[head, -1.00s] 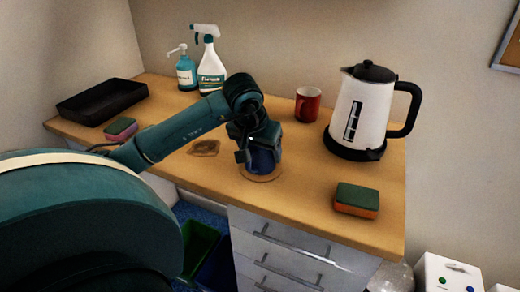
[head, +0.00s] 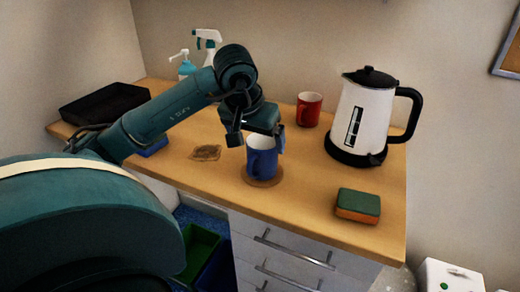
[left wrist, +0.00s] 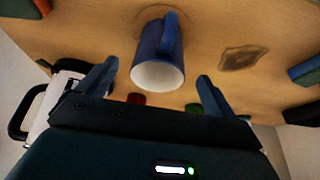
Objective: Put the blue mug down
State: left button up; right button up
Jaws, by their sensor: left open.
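The blue mug (head: 262,160) stands upright on a round wooden coaster (head: 264,182) near the front edge of the counter. It also shows in the left wrist view (left wrist: 158,62), where its pale inside and its handle are visible. My left gripper (head: 260,148) is open above the mug. In the left wrist view its two fingers (left wrist: 155,84) are spread on either side of the mug's rim, apart from it. My right gripper is not in view.
A red mug (head: 308,109) and a white kettle (head: 355,120) stand behind to the right. A green and orange sponge (head: 358,205) lies at front right. A brown stain (head: 206,152) lies left of the mug. A black tray (head: 105,103) sits at far left.

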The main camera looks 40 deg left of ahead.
pick_arm(q)
jog(key=v, duration=0.5)
jog(key=shift+s, duration=0.1)
dwell(0.5)
